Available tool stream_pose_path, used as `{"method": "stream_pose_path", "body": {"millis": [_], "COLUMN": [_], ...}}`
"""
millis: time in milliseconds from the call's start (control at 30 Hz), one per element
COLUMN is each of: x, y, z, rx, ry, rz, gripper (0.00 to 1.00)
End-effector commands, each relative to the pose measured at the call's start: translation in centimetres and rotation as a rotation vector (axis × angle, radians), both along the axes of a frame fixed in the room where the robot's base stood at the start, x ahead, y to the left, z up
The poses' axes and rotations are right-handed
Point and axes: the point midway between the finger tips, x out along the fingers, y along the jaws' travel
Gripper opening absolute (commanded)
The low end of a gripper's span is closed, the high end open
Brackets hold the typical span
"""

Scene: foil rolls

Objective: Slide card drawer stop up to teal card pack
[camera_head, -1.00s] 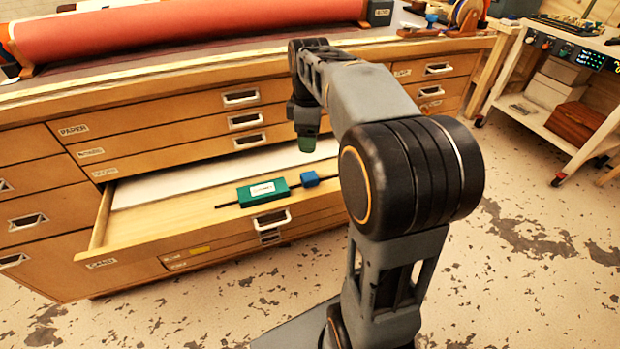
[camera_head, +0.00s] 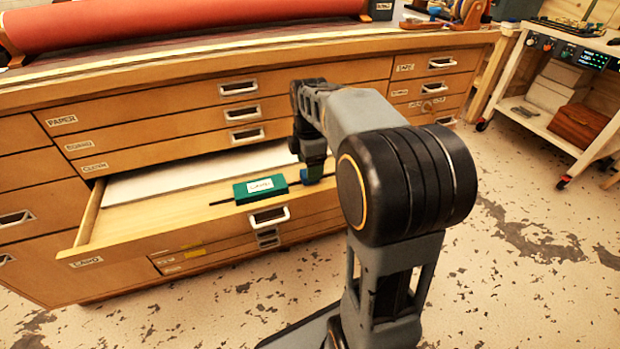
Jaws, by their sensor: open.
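The card drawer (camera_head: 150,219) is pulled open in the head view. A teal card pack (camera_head: 260,189) with a white label lies at its front, on a thin dark rail (camera_head: 222,202).
A white sheet (camera_head: 140,186) lies in the drawer behind the rail. Closed drawers with metal handles (camera_head: 245,111) rise behind. A red roll (camera_head: 180,22) lies on the cabinet top. A white cart (camera_head: 545,120) stands at the right. The floor in front is clear.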

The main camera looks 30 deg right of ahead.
Motion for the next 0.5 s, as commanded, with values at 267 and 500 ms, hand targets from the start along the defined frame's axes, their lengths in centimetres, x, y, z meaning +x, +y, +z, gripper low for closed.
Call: {"method": "stream_pose_path", "body": {"millis": [267,500], "x": [0.0,0.0], "y": [0.0,0.0], "z": [-2.8,-3.2], "rx": [0.000,0.000], "ry": [0.001,0.000], "rz": [-0.001,-0.001], "gripper": [0.68,0.68]}}
